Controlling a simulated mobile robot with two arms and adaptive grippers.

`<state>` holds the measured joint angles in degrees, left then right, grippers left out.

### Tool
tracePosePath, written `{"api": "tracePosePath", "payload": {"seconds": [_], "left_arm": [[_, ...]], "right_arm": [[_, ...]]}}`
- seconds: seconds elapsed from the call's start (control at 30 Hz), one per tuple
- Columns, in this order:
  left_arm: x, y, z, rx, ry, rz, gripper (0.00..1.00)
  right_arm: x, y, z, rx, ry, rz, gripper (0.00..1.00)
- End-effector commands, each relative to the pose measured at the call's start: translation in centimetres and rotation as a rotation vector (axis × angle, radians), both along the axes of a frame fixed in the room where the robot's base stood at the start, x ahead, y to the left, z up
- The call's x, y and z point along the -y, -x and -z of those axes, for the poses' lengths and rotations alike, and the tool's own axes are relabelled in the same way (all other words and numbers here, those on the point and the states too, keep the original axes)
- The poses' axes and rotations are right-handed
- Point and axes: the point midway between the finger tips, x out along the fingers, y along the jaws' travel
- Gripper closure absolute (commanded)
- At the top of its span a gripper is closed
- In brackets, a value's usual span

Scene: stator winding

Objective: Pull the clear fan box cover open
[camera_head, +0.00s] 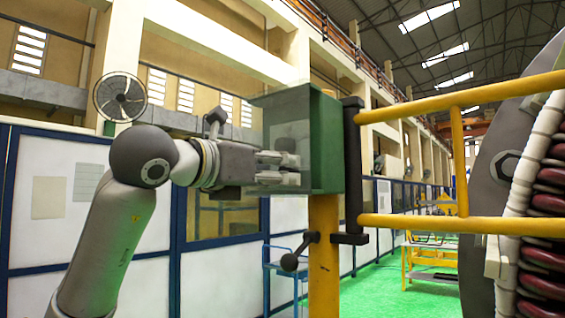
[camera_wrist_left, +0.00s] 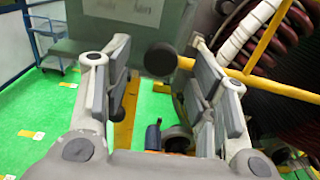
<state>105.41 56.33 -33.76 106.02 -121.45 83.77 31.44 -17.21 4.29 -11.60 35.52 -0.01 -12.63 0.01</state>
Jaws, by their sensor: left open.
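The green fan box (camera_head: 325,140) stands on top of a yellow post (camera_head: 323,240) in the head view. Its clear cover (camera_head: 290,128) is the see-through face on the left side of the box; whether it is fully shut I cannot tell. My left gripper (camera_head: 292,168) comes in from the left, and its fingers overlap the lower part of the cover in this view. Contact cannot be made out. In the left wrist view my left gripper (camera_wrist_left: 160,90) is open, with nothing held between the fingers. A grey-green box face (camera_wrist_left: 112,32) shows beyond the fingers at the top. My right gripper is out of view.
Yellow rails (camera_head: 470,98) with a black bracket (camera_head: 352,165) stand right of the box, before a large coil assembly (camera_head: 535,190). A black knobbed lever (camera_head: 292,260) sticks out from the post. A blue cart (camera_head: 283,270) stands behind on green floor.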

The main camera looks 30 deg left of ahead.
Motion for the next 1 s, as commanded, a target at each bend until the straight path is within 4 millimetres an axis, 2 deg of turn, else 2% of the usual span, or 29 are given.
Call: {"api": "tracePosePath", "payload": {"seconds": [0.03,0.2,0.53,0.93,1.0], "left_arm": [[0.1,-0.8,-0.3,-0.002,0.001,0.0,0.47],[0.2,-2.3,-0.1,-0.001,0.001,0.0,0.47],[0.2,-2.7,0.0,0.001,0.001,0.0,0.47],[0.2,-2.7,0.0,0.001,0.001,0.0,0.97],[0.2,-2.7,0.0,0.001,0.001,0.0,1.0]], "right_arm": [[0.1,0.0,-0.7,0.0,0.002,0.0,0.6],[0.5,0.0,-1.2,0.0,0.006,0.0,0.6],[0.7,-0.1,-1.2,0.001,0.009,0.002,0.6],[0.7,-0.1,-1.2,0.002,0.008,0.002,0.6],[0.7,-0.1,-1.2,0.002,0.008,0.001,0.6]]}}
